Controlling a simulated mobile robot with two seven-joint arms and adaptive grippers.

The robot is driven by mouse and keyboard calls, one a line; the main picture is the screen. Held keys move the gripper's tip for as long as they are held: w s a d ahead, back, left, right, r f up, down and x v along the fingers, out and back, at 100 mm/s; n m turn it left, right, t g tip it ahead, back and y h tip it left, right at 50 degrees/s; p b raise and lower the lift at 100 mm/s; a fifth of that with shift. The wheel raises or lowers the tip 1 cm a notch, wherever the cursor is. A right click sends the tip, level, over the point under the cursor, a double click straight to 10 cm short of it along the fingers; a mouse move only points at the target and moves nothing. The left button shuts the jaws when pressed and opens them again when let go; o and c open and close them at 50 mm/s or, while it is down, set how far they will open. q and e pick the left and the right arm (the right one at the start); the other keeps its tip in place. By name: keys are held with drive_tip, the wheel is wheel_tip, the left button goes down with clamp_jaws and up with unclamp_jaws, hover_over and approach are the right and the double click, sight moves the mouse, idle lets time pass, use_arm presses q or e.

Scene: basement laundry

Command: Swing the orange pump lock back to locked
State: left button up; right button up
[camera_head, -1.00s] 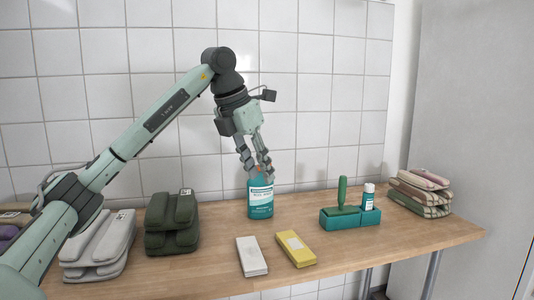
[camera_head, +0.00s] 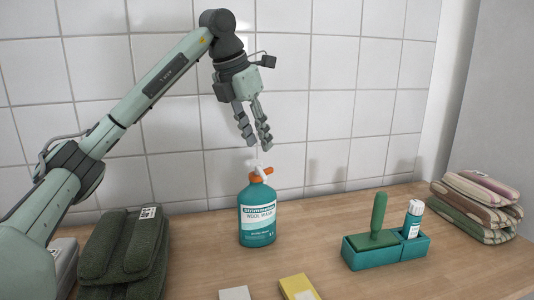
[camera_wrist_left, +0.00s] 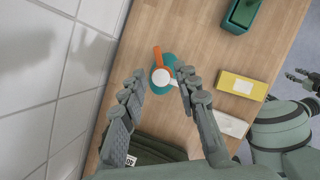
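The teal wool wash bottle (camera_head: 257,218) stands upright on the wooden table. Its white pump top (camera_head: 257,162) has an orange lock (camera_head: 262,173) at the neck. In the left wrist view the orange lock (camera_wrist_left: 157,55) sticks out towards the top of the picture from beside the round white pump head (camera_wrist_left: 160,76), over the teal bottle (camera_wrist_left: 169,62). My left gripper (camera_head: 254,142) hangs above the pump with its fingers apart and nothing between them. My right gripper (camera_wrist_left: 294,75) shows small at the right edge of the wrist view, its fingers apparently apart.
A teal caddy (camera_head: 386,252) with a green-handled tool (camera_head: 377,220) and a small bottle (camera_head: 412,219) stands to the right. Folded towels (camera_head: 476,206) lie far right, dark green ones (camera_head: 125,250) left. A yellow box (camera_head: 298,288) and white box (camera_head: 235,293) lie in front. The tiled wall is close behind.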

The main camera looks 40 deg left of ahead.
sight(269, 168)
use_arm(q)
drive_tip(key=shift+w+a, duration=0.15)
drive_tip(key=shift+w, duration=0.1)
drive_tip(key=shift+w+f, duration=0.15)
drive_tip(key=shift+f, duration=0.1)
drive_tip(key=x, duration=0.7)
clamp_jaws()
